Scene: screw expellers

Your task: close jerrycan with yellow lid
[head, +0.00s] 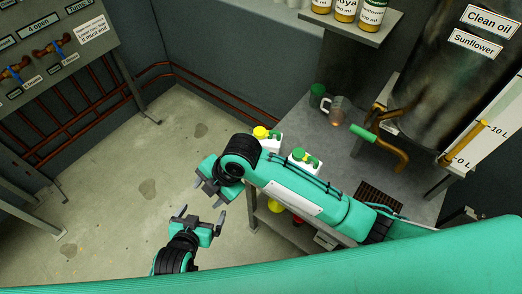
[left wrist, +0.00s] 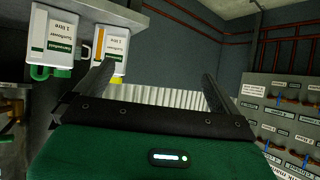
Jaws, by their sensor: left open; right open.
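A white jerrycan with a yellow lid (head: 261,132) stands at the near left edge of the grey table, partly hidden by my right arm. I cannot tell how firmly the lid sits. In the left wrist view this jerrycan (left wrist: 112,48) appears upside down, its top mostly hidden by a finger. A jerrycan with green top parts (head: 304,160) stands to its right; it also shows in the left wrist view (left wrist: 55,38). My left gripper (head: 200,217) is open and empty, left of the table. My right gripper (head: 212,197) is open and empty, just above it in the picture.
A glass jug (head: 337,109), a green container (head: 318,91) and a metal tank (head: 447,72) with a green-handled tap (head: 364,133) stand farther back. Yellow and red items (head: 275,205) are on the lower shelf. A pipe panel (head: 45,50) stands left; the floor between is free.

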